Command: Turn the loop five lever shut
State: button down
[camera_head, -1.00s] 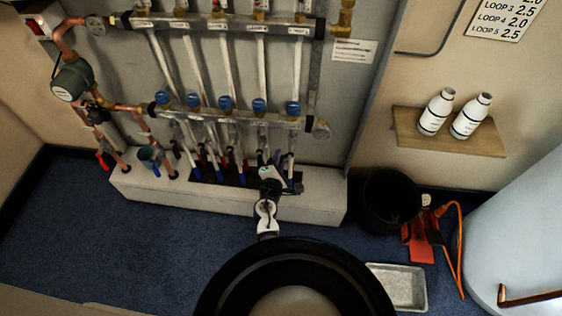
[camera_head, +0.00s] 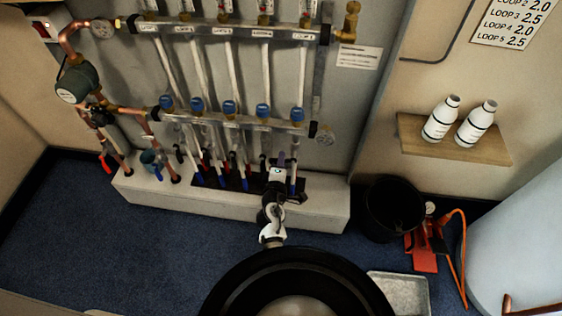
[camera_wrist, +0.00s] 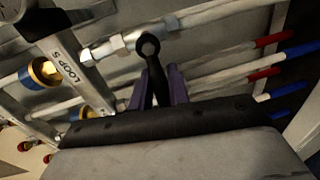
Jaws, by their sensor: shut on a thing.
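The loop five lever (camera_wrist: 151,50) is black with a round pivot end, in the wrist view. It sits beside a silver fitting (camera_wrist: 108,48) on the pipe near the bar marked LOOP 5 (camera_wrist: 75,50). In that picture the lever runs crosswise to the pipe. My gripper (camera_wrist: 160,85) has purple fingers, one on each side of the lever, and is shut on it. The dark palm edge hides the lever's lower end. In the head view my gripper (camera_head: 279,163) is low at the right end of the manifold (camera_head: 240,122); the lever is too small to make out there.
Pipes with red and blue ends (camera_wrist: 275,72) run close to my fingers. A pale plinth (camera_head: 225,205) lies below. A black bucket (camera_head: 393,208), a red tool (camera_head: 424,250) and a shelf with two bottles (camera_head: 455,140) are to the right. Blue floor (camera_head: 75,230) is clear at left.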

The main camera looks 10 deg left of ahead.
jog(key=shift+w+r, duration=0.1)
jog(key=shift+r, duration=0.15)
jog(key=c, duration=1.5)
grip_release()
jog(key=shift+o, duration=0.5)
jog(key=shift+f, duration=0.1)
